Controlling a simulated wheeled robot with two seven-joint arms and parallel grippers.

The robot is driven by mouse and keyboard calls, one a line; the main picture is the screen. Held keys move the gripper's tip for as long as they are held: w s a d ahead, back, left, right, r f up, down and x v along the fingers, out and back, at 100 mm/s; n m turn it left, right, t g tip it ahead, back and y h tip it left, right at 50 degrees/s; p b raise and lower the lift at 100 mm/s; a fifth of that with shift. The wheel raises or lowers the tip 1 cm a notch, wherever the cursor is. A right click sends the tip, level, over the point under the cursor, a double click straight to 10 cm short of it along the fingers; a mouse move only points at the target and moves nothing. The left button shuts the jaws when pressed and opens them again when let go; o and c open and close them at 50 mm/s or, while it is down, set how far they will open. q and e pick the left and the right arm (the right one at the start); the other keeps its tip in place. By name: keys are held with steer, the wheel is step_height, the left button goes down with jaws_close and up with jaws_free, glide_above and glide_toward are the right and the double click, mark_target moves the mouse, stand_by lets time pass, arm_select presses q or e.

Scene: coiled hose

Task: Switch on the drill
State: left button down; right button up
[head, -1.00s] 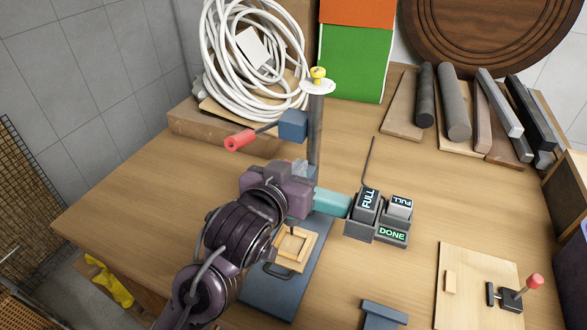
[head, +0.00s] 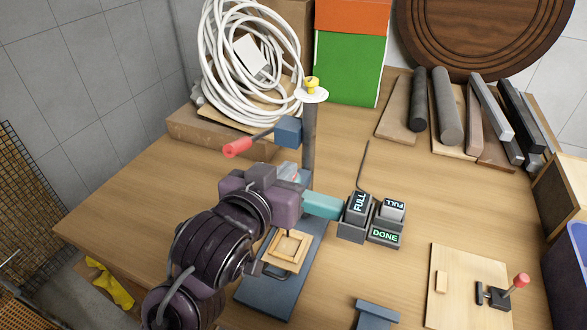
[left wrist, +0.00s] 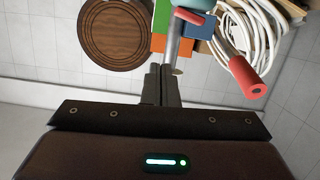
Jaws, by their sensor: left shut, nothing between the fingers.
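A drill press stands on the wooden bench: grey column (head: 309,145), blue-grey base plate (head: 267,292), blue box (head: 288,131) with a red-handled lever (head: 238,147), and a teal block (head: 322,206). A yellow knob (head: 312,83) on a white disc tops the column. I cannot tell which part is its switch. A small wooden frame (head: 288,249) lies on the base. My left gripper's purple body (head: 272,200) is in front of the drill and hides part of it. Its dark fingers (left wrist: 162,72) are shut and empty in the left wrist view, pointing toward the column. My right gripper is out of view.
Two blocks labelled FULL sit in a dark holder (head: 384,238) reading DONE, right of the drill. A board (head: 458,300) with a red-knobbed lever (head: 520,281) lies at lower right. A coiled white hose (head: 225,75) and bars (head: 453,105) stand behind. Bare bench lies at centre right.

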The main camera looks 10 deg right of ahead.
arm_select(q)
steer(key=v, duration=0.2)
steer(key=b+v, duration=0.1)
steer(key=v, duration=0.1)
steer(key=shift+s+r, duration=0.1)
steer(key=shift+s, duration=0.3)
steer(key=shift+w, duration=0.1)
